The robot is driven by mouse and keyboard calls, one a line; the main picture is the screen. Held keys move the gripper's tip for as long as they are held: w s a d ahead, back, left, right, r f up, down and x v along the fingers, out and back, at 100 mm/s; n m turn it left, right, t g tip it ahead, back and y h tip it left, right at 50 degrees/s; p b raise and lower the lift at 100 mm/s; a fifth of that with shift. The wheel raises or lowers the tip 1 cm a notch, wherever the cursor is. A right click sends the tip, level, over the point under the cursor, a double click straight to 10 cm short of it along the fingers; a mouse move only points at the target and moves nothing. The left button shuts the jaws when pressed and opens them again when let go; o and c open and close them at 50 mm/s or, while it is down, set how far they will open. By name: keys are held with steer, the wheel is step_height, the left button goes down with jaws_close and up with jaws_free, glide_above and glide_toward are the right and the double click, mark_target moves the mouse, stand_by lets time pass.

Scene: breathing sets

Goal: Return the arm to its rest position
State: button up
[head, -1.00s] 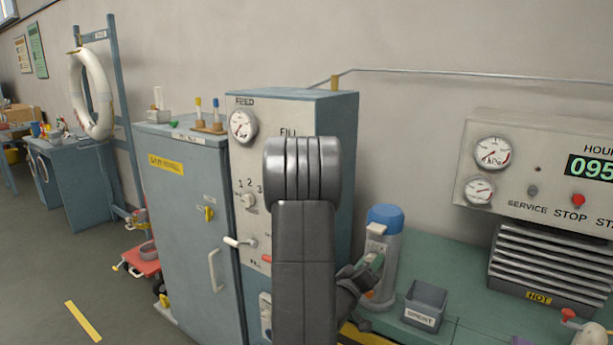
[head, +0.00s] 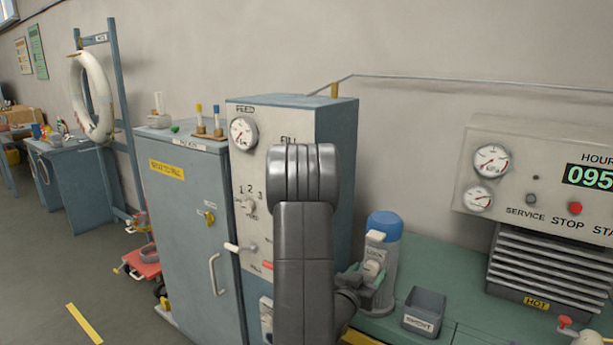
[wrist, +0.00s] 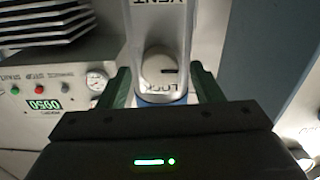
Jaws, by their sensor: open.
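My arm (head: 305,230) stands upright in the middle of the head view. My gripper (head: 373,274) shows at its lower right, in front of a grey cylinder (head: 386,248) with a blue cap. In the wrist view my gripper (wrist: 162,80) is open, with one green finger on each side of a clear tube and a round pale knob (wrist: 160,72) marked LOCK. Whether the fingers touch anything there cannot be told. The dark gripper body hides what lies below the knob.
A blue-grey cabinet (head: 190,215) and a fill panel (head: 255,185) stand close behind and left of my arm. A small grey bin (head: 424,310) sits on the green bench (head: 470,290). A console (head: 550,165) with gauges is at the right. Open floor lies at the left.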

steer(key=shift+m+p, duration=0.7)
steer(key=shift+m, duration=0.5)
